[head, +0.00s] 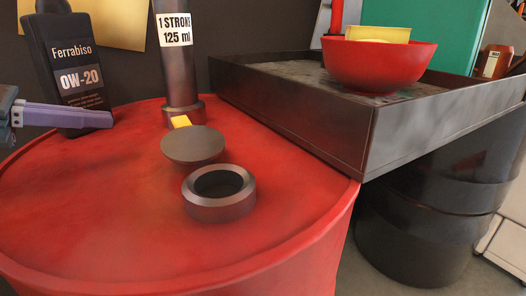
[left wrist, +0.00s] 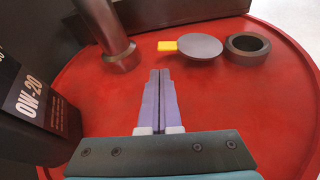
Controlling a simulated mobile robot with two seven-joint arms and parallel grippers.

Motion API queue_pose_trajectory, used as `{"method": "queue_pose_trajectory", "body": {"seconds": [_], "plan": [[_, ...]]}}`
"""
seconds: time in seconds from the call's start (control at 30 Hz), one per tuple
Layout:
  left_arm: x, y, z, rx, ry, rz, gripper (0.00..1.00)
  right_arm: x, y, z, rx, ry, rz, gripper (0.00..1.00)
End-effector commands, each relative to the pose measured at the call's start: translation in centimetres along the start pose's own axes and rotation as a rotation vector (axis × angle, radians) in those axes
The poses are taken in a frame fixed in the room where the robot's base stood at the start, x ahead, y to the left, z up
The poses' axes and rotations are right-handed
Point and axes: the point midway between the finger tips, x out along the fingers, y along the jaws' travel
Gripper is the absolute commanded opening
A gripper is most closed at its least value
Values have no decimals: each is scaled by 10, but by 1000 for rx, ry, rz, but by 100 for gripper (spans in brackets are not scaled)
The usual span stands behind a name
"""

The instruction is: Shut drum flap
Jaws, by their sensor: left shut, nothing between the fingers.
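A red drum (head: 110,215) fills the lower left of the head view. On its top stands a dark metal ring (head: 219,193) with an open, uncovered hole. The drum flap, a round grey disc (head: 192,146) with a yellow tab (head: 181,121), lies open beside the ring. In the left wrist view the flap (left wrist: 200,47) shows with its tab (left wrist: 167,46) to the left and the ring (left wrist: 247,47) to the right. My left gripper (head: 108,119) is shut and empty over the drum's left part, apart from the flap. Its fingers (left wrist: 160,75) point toward the tab side. My right gripper is not in view.
A dark upright cylinder (head: 178,60) labelled "1 STROKE 125 ml" stands behind the flap. A black oil bottle (head: 75,75) is close to my left gripper. A dark tray (head: 400,130) with a red bowl (head: 380,65) borders the right. The drum's front top is clear.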

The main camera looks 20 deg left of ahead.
Motion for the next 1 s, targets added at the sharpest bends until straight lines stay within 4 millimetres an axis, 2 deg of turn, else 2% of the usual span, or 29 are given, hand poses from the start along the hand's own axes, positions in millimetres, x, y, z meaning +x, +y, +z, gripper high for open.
{"method": "queue_pose_trajectory", "body": {"seconds": [0.03, 0.27, 0.5, 0.77, 1.0], "plan": [[2, 0, -8, 32, 3, -12, 0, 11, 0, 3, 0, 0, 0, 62], [7, -1, -8, 67, 1, -30, 0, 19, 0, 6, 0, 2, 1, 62], [28, -2, -9, 67, -2, -26, 0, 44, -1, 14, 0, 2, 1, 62], [46, -2, -5, 62, -3, -25, 0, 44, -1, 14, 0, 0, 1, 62], [72, -2, -3, 59, -3, -26, 0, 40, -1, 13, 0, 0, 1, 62]]}}
